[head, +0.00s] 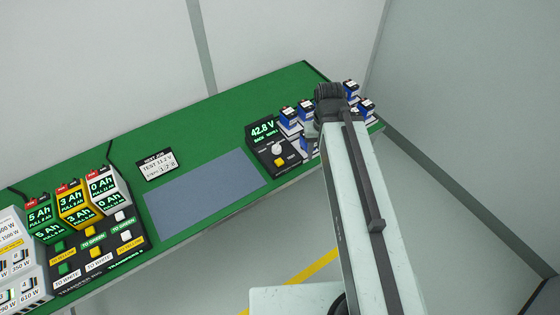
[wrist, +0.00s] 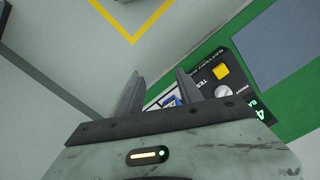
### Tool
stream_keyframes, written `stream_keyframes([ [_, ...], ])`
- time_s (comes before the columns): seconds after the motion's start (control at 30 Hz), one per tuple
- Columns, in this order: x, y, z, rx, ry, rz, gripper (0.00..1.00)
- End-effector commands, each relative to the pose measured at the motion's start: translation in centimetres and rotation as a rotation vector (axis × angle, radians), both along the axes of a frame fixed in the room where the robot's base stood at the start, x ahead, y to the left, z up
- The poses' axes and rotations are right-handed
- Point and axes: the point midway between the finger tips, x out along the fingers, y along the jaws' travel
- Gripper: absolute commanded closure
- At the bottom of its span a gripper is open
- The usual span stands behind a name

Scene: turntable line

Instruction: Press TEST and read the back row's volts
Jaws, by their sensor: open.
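The tester (head: 265,133) is a dark box on the green bench with a lit display (head: 262,131). It reads 42.8 V, with a smaller line starting BACK, the rest hard to read. A white knob (head: 278,149) and a yellow button (head: 279,161) sit on its face. The wrist view shows the yellow button (wrist: 221,71), the white knob (wrist: 222,91) and a TEST label. Blue-and-white batteries (head: 290,115) stand beside the tester, partly hidden by my arm. My gripper (wrist: 157,85) is open, its fingers left of the button and apart from it; a blue battery (wrist: 170,101) shows between them.
A grey-blue mat (head: 206,184) lies bare on the bench. More batteries (head: 365,106) stand right of my arm, near the bench end.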

Motion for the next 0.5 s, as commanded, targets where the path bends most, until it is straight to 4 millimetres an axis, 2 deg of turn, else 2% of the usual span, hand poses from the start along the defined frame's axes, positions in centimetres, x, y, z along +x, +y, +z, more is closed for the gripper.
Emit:
stream_keyframes([
  [0.03, 0.0, 0.0, 0.0, 0.0, 0.0, 0.0, 0.63],
  [0.17, 0.0, 0.0, 0.0, 0.0, 0.0, 0.0, 0.99],
  [0.5, 0.0, 0.0, 0.0, 0.0, 0.0, 0.0, 1.0],
])
